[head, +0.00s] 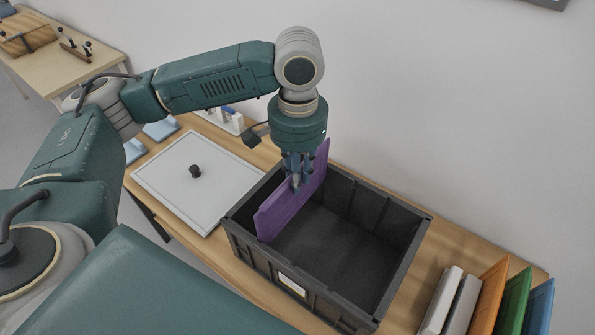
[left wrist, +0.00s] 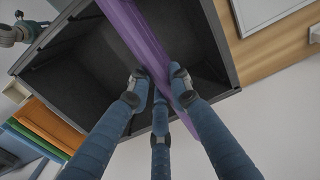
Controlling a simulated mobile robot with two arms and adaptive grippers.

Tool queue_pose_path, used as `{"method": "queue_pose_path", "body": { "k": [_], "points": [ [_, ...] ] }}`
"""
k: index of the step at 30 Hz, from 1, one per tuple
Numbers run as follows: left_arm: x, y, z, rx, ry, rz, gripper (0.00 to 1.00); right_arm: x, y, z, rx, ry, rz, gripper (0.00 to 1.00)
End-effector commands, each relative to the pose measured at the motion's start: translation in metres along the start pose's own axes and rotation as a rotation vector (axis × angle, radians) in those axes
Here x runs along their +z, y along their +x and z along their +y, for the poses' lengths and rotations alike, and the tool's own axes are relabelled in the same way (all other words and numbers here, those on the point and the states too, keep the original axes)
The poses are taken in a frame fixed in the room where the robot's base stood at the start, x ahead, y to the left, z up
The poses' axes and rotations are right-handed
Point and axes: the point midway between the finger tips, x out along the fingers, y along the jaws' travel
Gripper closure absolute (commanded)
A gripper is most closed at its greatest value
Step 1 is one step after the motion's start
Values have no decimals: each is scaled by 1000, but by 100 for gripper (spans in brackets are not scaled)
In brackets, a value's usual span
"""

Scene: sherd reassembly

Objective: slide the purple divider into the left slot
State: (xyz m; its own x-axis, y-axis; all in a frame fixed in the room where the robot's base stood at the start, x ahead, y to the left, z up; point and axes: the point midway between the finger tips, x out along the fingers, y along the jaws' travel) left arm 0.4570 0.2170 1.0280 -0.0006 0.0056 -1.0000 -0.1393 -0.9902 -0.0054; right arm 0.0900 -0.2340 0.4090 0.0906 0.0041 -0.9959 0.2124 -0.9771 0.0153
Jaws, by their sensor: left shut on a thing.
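The purple divider (head: 292,198) stands upright over the left part of the dark grey crate (head: 390,283) in the head view. My left gripper (head: 296,180) is shut on the divider's upper edge from above. In the left wrist view the fingers (left wrist: 160,90) close around the purple divider (left wrist: 137,35), which runs across the dark crate (left wrist: 70,62). My right gripper is not in view.
A white board with a black knob (head: 196,171) lies left of the crate on the wooden table (head: 450,255). Orange (head: 488,295), green (head: 514,303) and blue (head: 538,308) panels stand at the right beside pale blocks (head: 451,300). A wall is behind.

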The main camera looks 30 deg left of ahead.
Motion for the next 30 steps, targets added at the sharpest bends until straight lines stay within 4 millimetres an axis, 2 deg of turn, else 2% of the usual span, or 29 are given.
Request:
{"method": "queue_pose_path", "body": {
  "k": [30],
  "points": [
    [0,39,0,0,0,1,100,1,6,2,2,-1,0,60]
  ]
}}
